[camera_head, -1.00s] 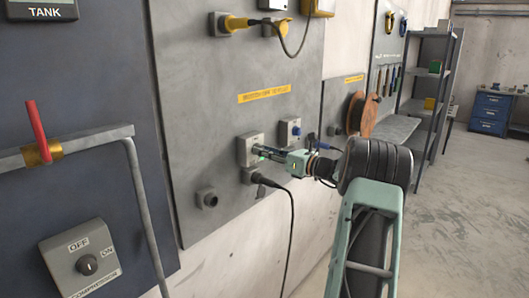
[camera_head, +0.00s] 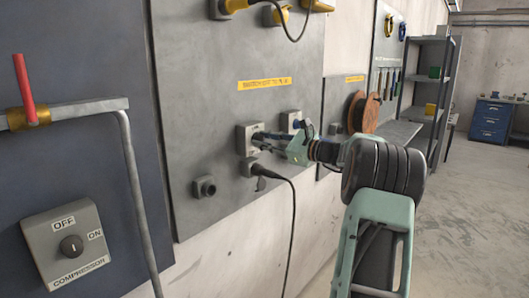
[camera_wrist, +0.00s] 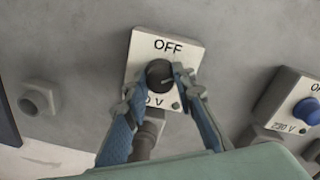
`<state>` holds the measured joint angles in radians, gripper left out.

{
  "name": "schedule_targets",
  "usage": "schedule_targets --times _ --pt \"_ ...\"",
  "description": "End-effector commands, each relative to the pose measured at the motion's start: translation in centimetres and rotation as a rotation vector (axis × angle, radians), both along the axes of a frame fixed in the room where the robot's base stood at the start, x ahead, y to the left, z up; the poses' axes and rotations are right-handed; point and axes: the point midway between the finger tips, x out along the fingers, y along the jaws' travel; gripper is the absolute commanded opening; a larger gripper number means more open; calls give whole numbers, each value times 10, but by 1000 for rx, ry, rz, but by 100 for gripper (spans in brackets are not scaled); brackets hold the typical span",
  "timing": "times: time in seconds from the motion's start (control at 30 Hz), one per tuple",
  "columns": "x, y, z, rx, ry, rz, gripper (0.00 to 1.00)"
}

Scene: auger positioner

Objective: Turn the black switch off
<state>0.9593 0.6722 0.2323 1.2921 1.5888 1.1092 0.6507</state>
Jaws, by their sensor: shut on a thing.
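The black switch (camera_wrist: 159,75) is a round knob on a pale box with "OFF" printed above it, seen in the wrist view. The lower label is partly hidden, with "0 V" showing. In the head view its box (camera_head: 243,141) is on the grey wall panel, and the knob is largely hidden by my gripper (camera_head: 262,139). In the wrist view my gripper (camera_wrist: 157,85) has one blue-grey finger on each side of the knob, shut on it. The fingers are tilted relative to the box. A short mark on the knob seems to point right; its exact setting is unclear.
A blue-button box (camera_wrist: 306,110) marked "230 V" is to the right. A black plug with a cable (camera_head: 264,173) hangs just below the switch. A round grey socket (camera_head: 204,187) is at lower left. A compressor switch (camera_head: 71,245) is far left.

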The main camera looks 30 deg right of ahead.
Motion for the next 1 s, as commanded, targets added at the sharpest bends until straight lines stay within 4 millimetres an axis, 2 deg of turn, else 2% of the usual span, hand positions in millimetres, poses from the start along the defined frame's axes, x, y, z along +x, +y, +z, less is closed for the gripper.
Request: schedule_targets --times 0.07,0.6,1.0 --pt "0 0 -6 -71 -25 0 0" --pt "-1 1 -6 -548 -192 0 0" --pt "-1 1 -4 -793 -275 0 0"
